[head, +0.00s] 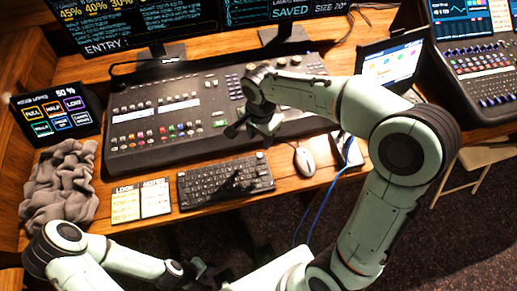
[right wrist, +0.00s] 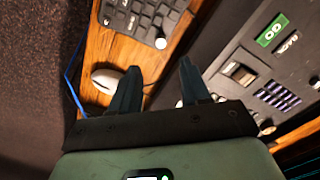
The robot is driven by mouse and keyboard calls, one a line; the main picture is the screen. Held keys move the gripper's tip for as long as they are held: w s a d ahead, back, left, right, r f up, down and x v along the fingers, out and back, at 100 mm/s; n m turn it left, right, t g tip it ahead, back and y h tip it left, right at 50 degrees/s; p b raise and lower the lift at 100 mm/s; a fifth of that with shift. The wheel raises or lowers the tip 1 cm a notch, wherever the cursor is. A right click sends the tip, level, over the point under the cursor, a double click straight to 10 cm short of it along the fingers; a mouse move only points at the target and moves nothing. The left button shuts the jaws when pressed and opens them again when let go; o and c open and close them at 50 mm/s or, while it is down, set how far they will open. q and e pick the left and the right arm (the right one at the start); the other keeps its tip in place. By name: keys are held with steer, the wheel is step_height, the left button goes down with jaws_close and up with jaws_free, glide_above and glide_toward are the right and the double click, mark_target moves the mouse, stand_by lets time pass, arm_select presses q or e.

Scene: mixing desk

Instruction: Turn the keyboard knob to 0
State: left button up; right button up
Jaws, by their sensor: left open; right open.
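The black keyboard (head: 222,183) lies on the wooden desk below the mixing console, and its corner shows in the right wrist view (right wrist: 140,18). A small pale round knob (right wrist: 160,43) sits at that corner; I cannot read its setting. In the head view the knob (head: 260,155) is at the keyboard's upper right. My right gripper (head: 250,132) is open and empty above the console's front edge, near the knob. In the right wrist view its fingers (right wrist: 159,66) point toward the knob, apart from it. My left gripper (head: 205,271) is open and empty in front of the desk.
The mixing console (head: 160,110) fills the desk behind the keyboard. A white mouse (head: 304,161) lies right of the keyboard, with a blue cable nearby. Label cards (head: 141,200), a crumpled grey cloth (head: 62,185) and a small touch screen (head: 55,115) are at the left.

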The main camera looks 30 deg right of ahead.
mark_target(260, 155)
step_height(260, 155, down, 10)
steer(key=shift+w+r+b, duration=0.1)
steer(key=shift+r+b, duration=0.05)
steer(key=shift+b, duration=0.15)
jaws_close()
